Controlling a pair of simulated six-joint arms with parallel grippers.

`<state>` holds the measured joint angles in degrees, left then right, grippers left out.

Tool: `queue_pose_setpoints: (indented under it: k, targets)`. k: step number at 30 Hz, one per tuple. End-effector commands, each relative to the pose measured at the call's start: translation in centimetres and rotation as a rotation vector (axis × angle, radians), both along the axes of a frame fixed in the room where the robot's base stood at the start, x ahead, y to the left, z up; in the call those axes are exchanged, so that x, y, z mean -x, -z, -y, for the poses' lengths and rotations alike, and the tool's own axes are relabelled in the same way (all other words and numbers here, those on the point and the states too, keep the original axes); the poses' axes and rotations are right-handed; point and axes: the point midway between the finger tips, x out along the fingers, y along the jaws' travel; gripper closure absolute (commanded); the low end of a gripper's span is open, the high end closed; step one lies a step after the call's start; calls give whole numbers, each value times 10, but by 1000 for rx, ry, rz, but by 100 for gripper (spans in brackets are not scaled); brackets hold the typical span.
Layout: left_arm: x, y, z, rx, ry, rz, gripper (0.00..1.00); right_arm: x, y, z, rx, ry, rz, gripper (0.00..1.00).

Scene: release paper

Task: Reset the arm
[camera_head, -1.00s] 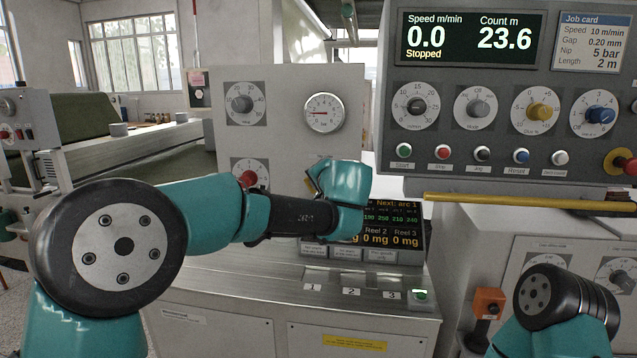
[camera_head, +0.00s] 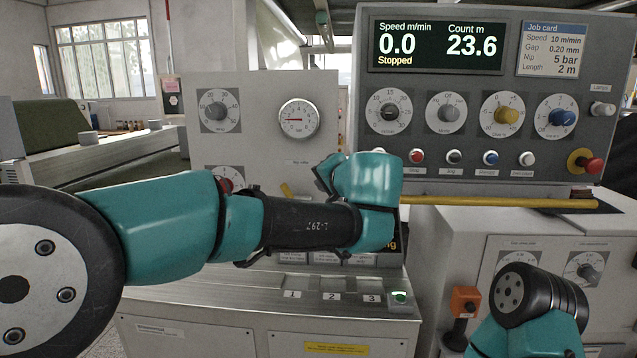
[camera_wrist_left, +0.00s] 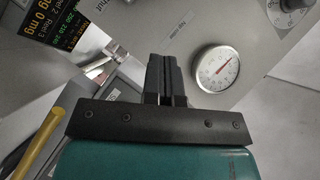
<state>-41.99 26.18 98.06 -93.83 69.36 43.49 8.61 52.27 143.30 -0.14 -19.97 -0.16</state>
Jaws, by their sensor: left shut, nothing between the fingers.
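My left arm (camera_head: 310,225) reaches in from the left across the machine's front. Its teal wrist end stands before the display screen and hides most of it. My left gripper (camera_wrist_left: 165,65) shows in the left wrist view, with its two dark fingers together and nothing between them. It is hidden behind the wrist in the head view. Beyond the fingers are a round white gauge (camera_wrist_left: 216,69) and the display (camera_wrist_left: 58,22) with yellow and green figures. In the head view the gauge (camera_head: 299,119) is on the grey cabinet. Part of my right arm (camera_head: 535,310) shows at bottom right; its gripper is out of view.
The control panel (camera_head: 610,60) reads Stopped, with knobs, buttons and a red stop knob (camera_head: 592,166). A yellow bar (camera_head: 480,202) runs below it.

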Motion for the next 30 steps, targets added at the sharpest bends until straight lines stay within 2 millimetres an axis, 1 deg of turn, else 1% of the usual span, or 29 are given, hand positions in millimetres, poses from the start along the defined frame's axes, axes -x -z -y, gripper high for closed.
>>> queue_pose_setpoints:
  k: [11, 14, 16, 17, 20, 21, 23, 24, 25, 26, 27, 29, 30]
  targets:
    - [1, 1, 1, -1, 1, -3, 100, 0, 0, 0, 0, 0, 0, 57]
    - [-2, 10, -1, 0, 5, -26, 100, 0, 0, 0, 0, 0, 0, 57]
    - [-7, 26, -3, 1, 11, -64, 100, 0, 0, 0, 0, 0, 0, 57]
    - [-9, 35, -5, 2, 15, -86, 100, 0, 0, 0, 0, 0, 0, 57]
    - [-19, 78, -12, 13, 33, -188, 100, 0, 0, 0, 0, 0, 0, 57]
    - [-23, 98, -15, 23, 42, -237, 100, 0, 0, 0, 0, 0, 0, 57]
    - [-27, 133, -22, 38, 54, -318, 100, 0, 0, 0, 0, 0, 0, 57]
    - [-29, 157, -27, 53, 64, -374, 100, 0, 0, 0, 0, 0, 0, 57]
    - [-29, 174, -31, 65, 69, -413, 100, 0, 0, 0, 0, 0, 0, 57]
    - [-29, 192, -35, 80, 76, -454, 100, 0, 0, 0, 0, 0, 0, 57]
    - [-29, 215, -40, 100, 83, -507, 100, 0, 0, 0, 0, 0, 0, 57]
    - [-26, 250, -49, 137, 92, -585, 100, 0, 0, 0, 0, 0, 0, 57]
    - [-23, 273, -55, 164, 96, -636, 100, 0, 0, 0, 0, 0, 0, 57]
